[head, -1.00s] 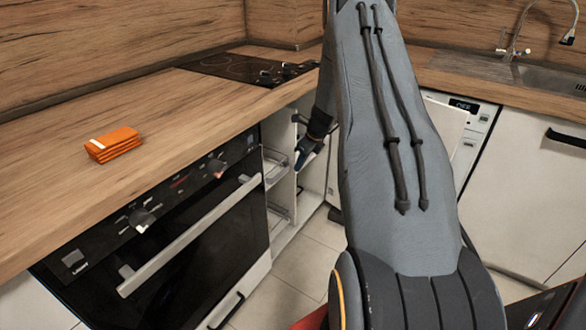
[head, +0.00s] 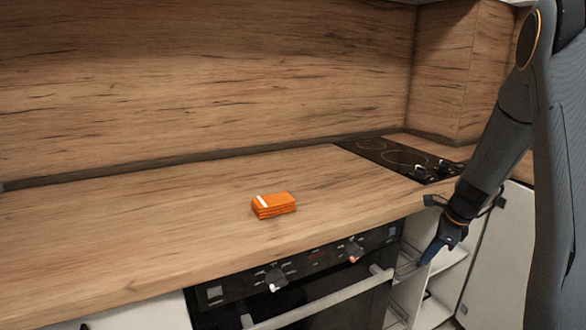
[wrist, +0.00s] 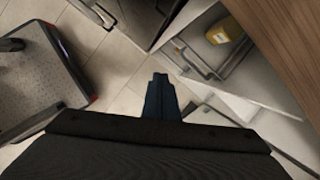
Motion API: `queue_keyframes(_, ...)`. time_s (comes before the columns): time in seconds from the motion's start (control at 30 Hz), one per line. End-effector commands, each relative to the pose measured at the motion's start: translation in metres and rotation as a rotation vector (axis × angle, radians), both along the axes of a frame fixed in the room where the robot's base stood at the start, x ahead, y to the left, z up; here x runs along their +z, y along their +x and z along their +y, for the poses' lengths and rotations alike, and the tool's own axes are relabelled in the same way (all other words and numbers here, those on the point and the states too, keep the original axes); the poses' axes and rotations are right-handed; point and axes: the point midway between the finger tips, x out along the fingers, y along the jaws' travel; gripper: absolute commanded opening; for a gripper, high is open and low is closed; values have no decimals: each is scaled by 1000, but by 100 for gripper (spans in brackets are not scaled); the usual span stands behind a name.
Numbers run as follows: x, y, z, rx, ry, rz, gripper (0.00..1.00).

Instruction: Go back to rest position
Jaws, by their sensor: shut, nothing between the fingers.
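My gripper (head: 432,250) hangs pointing down in front of the open cabinet (head: 446,262), to the right of the oven. Its dark blue fingers are closed together with nothing between them. In the wrist view the closed fingertips (wrist: 160,80) point at the tile floor, close to the cabinet's pull-out rack (wrist: 200,62). My arm comes down from the upper right of the head view. I cannot tell whether the gripper touches the cabinet.
A folded orange cloth or packet (head: 274,206) lies on the wooden counter (head: 130,240). A black hob (head: 400,158) is set in at the right. The oven (head: 310,290) is below. A yellow item (wrist: 222,34) sits in the rack. Tile floor (wrist: 105,75) is clear beside my base.

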Motion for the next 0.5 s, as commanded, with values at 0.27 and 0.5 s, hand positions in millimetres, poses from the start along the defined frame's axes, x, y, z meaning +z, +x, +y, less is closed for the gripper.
queue_keyframes(0.27,79,-94,122,806,-179,-9,0)
queue_keyframes(0.5,126,-205,195,1549,-300,-26,0)
